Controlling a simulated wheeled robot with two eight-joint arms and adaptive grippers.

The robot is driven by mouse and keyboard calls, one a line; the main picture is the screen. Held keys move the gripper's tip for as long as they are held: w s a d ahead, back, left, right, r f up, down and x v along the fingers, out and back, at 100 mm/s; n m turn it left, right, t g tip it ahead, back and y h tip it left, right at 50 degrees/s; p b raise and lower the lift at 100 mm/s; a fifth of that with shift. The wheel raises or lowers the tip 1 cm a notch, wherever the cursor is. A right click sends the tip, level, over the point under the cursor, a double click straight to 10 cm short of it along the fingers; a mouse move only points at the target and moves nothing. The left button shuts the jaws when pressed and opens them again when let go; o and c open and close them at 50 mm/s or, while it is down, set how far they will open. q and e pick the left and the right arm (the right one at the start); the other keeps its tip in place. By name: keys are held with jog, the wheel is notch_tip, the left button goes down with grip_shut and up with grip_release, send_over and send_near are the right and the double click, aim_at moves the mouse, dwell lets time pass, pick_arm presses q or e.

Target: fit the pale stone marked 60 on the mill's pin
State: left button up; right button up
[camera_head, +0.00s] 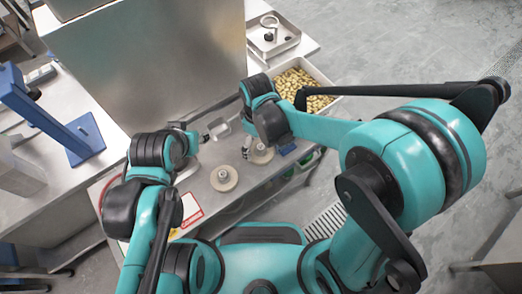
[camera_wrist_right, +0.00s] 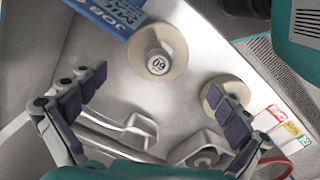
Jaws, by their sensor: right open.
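The pale stone marked 60 (camera_wrist_right: 174,73) is a round disc with a raised round knob bearing the number. In the head view it (camera_head: 262,158) sits on the steel bench beside a blue plate. My right gripper (camera_wrist_right: 156,80) is open and empty, its fingers spread either side of the stone's position in the wrist view, apart from it. In the head view its fingers are mostly hidden by its own wrist. My left gripper (camera_head: 190,135) is at the left by the steel housing; its jaws are too small to judge. I cannot make out the mill's pin.
A second pale disc (camera_head: 223,185) lies nearer me; my right finger partly covers it in the wrist view. A blue lettered plate (camera_wrist_right: 108,14) adjoins the marked stone. Bent metal parts (camera_wrist_right: 125,130) lie between the fingers. A bin of beans (camera_head: 296,83) stands behind.

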aim_at(261, 146)
jog(key=f+b, duration=0.1)
jog(key=f, duration=0.1)
jog(key=f+b, duration=0.1)
jog(key=f, duration=0.1)
jog(key=d+f+b, duration=0.1)
jog(key=f, duration=0.1)
jog(key=shift+f, duration=0.1)
jog(key=c, duration=1.7)
jog(key=shift+r, duration=0.2)
jog(key=shift+c, duration=0.2)
